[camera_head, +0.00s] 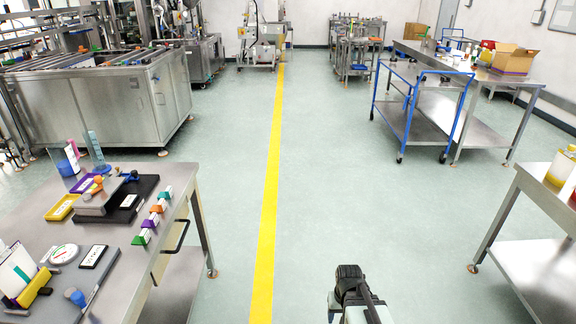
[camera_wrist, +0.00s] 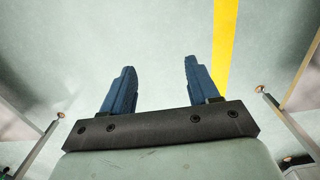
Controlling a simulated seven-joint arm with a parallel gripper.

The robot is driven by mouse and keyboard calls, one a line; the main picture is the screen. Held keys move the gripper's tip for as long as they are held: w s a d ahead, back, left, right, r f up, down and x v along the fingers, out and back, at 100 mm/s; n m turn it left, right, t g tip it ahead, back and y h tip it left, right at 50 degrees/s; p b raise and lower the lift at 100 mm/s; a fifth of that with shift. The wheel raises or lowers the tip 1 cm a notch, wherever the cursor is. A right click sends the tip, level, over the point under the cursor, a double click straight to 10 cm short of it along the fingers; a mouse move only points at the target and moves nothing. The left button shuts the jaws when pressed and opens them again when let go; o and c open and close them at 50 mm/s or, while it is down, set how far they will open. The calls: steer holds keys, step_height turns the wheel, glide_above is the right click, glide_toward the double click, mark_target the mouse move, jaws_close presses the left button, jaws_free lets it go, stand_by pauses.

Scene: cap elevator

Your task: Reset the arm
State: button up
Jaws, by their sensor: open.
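In the wrist view my gripper (camera_wrist: 159,82) shows two dark blue fingers spread apart with nothing between them. In the head view part of my arm (camera_head: 352,290) shows at the bottom, right of centre, over the open floor. It is apart from the tables on both sides. The fingertips cannot be made out in the head view.
A steel table (camera_head: 135,262) with small tools and coloured blocks stands at the left. Another steel table (camera_head: 545,195) stands at the right edge. A blue-framed cart (camera_head: 425,112) is farther back right. A yellow floor line (camera_head: 271,180) runs along the clear aisle.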

steer(key=s+f+g, duration=0.3)
steer(key=s+f, duration=0.6)
steer(key=s, duration=0.5)
steer(key=s+f+g, duration=0.3)
steer(key=s+f, duration=0.7)
steer(key=s, duration=0.4)
steer(key=shift+s+g, duration=0.3)
steer(key=shift+s, duration=0.05)
stand_by(1.7)
